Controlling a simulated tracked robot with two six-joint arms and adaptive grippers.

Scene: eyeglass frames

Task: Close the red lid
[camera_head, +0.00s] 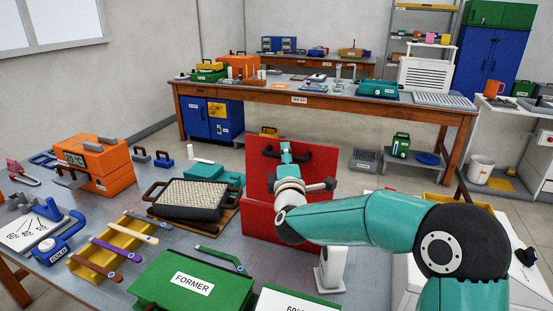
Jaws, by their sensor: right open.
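The red lid (318,165) stands up, raised at the back of a red box (265,222) on the near table. My right arm reaches in from the right, across the front of the red box. My right gripper (287,150) is open in front of the lid's upper left part. Dark parts show on both sides of it against the red; I cannot tell whether they touch the lid. My wrist and forearm hide part of the lid and the box. My left gripper is not in view.
A heater-like tray (190,198) with dark handles lies left of the red box. A green FORMER box (195,282) stands in front, with a green-handled tool (220,259) behind it. An orange case (95,165) and a yellow tool rack (112,247) are further left.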

